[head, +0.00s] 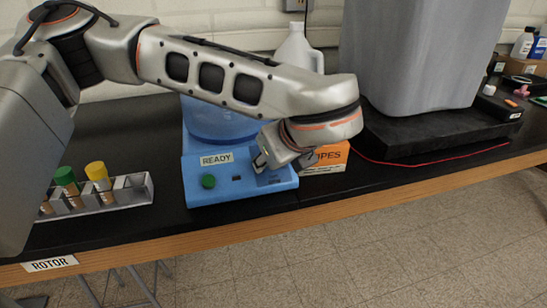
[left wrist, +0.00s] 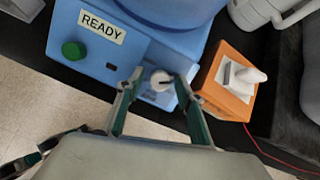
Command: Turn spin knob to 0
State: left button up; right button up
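The spin knob (left wrist: 160,80) is a small white dial with a dark mark, on the sloped front panel of the blue machine (head: 196,192), right of the READY label (head: 216,159). It shows in the left wrist view. In the head view my left gripper hides it. My left gripper (left wrist: 159,84) is open, with one finger on each side of the knob. A gap seems to show on both sides, but I cannot tell whether a finger touches it. A dark and teal piece (left wrist: 40,150) at the wrist view's lower left looks like my right gripper; its fingers are unclear.
A green button (head: 208,181) sits on the panel left of the knob. An orange wipes box (head: 328,158) stands close on the right. A tube rack (head: 128,200) stands on the left. A white jug (head: 298,48) and a large grey bin (head: 415,60) are behind.

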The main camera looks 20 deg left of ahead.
pick_arm(q)
jog(key=shift+r, duration=0.1)
jog(key=shift+s+d+r, duration=0.2)
jog(key=shift+r, duration=0.1)
jog(key=v, duration=1.1)
jog(key=shift+f, duration=0.1)
